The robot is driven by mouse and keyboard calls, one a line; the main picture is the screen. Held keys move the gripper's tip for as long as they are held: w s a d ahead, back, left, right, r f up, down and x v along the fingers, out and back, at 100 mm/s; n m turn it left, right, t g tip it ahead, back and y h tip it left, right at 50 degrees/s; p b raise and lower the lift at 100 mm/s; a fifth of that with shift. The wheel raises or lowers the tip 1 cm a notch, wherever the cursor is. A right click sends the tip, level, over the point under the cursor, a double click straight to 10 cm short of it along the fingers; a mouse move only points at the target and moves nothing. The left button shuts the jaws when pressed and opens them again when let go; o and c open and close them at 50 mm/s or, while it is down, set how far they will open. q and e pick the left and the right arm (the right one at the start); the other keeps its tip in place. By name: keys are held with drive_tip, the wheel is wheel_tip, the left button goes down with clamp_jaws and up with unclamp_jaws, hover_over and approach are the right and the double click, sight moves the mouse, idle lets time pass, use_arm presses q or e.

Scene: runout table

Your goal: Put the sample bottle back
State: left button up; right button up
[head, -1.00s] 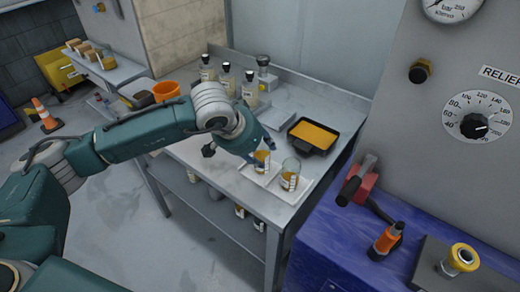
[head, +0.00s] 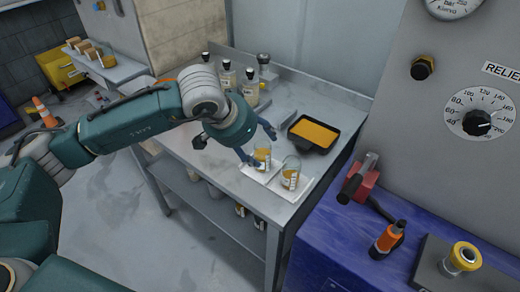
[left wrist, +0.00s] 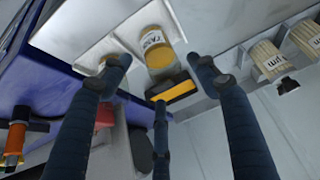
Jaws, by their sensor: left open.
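A clear sample bottle (head: 262,152) with amber contents and a white label stands upright on a white tray (head: 253,175) near the table's front edge. A similar bottle (head: 290,172) stands to its right. My left gripper (head: 258,144) is open, its fingers spread at the left and back of the first bottle. In the left wrist view, a labelled bottle (left wrist: 156,48) shows between and beyond the spread fingertips (left wrist: 160,66), with no clear contact. The other bottle is partly hidden there by a finger. My right gripper is not in view.
A black pan of orange liquid (head: 315,133) sits behind the bottles. Several pale bottles (head: 228,76) stand along the back of the steel table. At right, a blue bench (head: 325,250) holds a red-bodied tool (head: 362,182) and an orange-and-black tool (head: 387,240).

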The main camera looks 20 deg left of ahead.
use_arm(q)
drive_tip(key=v, duration=0.8)
drive_tip(key=shift+b, duration=0.45)
drive_tip(key=shift+s, duration=0.1)
